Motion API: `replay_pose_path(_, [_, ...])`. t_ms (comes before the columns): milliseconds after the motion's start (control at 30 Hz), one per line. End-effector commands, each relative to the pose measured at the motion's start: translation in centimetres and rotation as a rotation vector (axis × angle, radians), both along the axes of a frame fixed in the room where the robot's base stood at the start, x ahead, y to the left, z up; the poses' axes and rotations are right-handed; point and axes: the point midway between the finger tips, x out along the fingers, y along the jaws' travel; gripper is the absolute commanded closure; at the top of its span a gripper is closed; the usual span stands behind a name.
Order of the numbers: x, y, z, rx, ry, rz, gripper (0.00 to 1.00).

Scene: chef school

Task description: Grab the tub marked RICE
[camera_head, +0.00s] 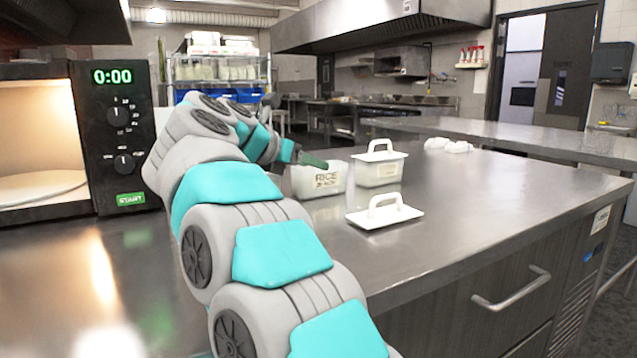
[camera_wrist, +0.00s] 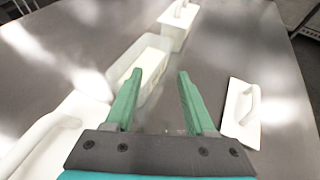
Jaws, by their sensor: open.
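The tub marked RICE (camera_head: 322,182) is a translucent white tub without a lid. It stands on the steel counter, right of my arm in the head view. In the wrist view an open tub with white contents (camera_wrist: 119,70), which appears to be the same one, lies ahead of my gripper (camera_wrist: 160,73). The green fingers are apart with nothing held between them. The left fingertip overlaps the tub's near part in the picture; I cannot tell if they touch. In the head view a green finger (camera_head: 313,160) shows over the tub's back edge.
A lidded tub (camera_head: 379,171) stands right of the RICE tub. A loose lid with a handle (camera_head: 384,214) lies in front. Another white handled object (camera_wrist: 45,140) is at the wrist view's lower left. A microwave (camera_head: 117,140) stands left.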

Motion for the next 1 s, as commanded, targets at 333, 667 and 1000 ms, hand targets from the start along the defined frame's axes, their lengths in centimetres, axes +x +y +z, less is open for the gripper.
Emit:
replay_pose_path(333, [2.8, -2.0, -1.4, 0.000, 0.004, -0.005, 0.45])
replay_pose_path(667, [4.4, -2.8, -2.2, 0.001, 0.001, 0.000, 0.45])
replay_pose_path(1000, [4.4, -2.8, -2.2, 0.000, 0.001, -0.001, 0.77])
